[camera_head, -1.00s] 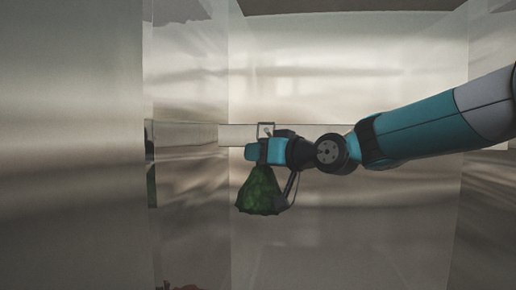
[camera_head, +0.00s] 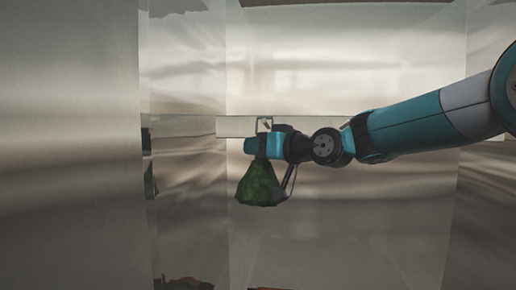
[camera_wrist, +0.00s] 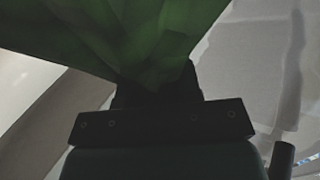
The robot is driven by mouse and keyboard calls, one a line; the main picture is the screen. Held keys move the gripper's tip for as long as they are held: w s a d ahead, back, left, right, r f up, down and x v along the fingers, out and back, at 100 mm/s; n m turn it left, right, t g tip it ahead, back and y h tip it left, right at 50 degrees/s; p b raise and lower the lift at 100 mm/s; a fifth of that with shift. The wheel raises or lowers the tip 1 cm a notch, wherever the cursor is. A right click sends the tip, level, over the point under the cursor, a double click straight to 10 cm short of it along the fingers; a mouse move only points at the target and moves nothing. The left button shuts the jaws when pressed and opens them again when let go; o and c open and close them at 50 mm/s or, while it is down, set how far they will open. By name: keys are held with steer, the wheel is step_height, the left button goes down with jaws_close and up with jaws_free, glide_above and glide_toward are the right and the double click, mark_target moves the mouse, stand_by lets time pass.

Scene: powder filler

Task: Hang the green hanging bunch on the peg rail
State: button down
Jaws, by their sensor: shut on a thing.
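The green hanging bunch (camera_head: 259,186) hangs below my gripper (camera_head: 257,147) in the head view, wide at the bottom and narrow at the top. My gripper is shut on its narrow top. In the wrist view the bunch (camera_wrist: 130,35) fills the upper middle, just beyond the dark gripper body. The peg rail (camera_head: 232,126) is a pale horizontal strip on the back wall, behind and slightly above my gripper. My gripper and arm hide part of the rail; I cannot make out the pegs.
Shiny metal-like walls close in on the left (camera_head: 70,150) and right (camera_head: 485,200). The space below the bunch looks clear.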

steer(key=c, duration=0.7)
jaws_free()
steer(key=shift+s+d, duration=0.1)
steer(key=b+v, duration=0.9)
steer(key=v, duration=0.8)
steer(key=s+a+f+g+h, duration=0.25)
steer(key=s+f, duration=0.25)
steer(key=f, duration=0.3)
steer(key=s+a+f+g+h, duration=0.1)
steer(key=s+a+f+g, duration=0.2)
steer(key=f, duration=0.5)
steer(key=s+d+f+g+h, duration=0.1)
steer(key=s+f+g, duration=0.1)
steer(key=s+f, duration=0.3)
steer(key=s+d+f+g+h, duration=0.2)
steer(key=s+f, duration=0.3)
steer(key=s, duration=0.2)
steer(key=s+d+f+g+h, duration=0.1)
steer(key=s+f+g, duration=0.1)
steer(key=s+f, duration=0.3)
steer(key=shift+s+d+g+h+b, duration=0.25)
steer(key=shift+s+d+h+b, duration=0.15)
steer(key=shift+s, duration=0.2)
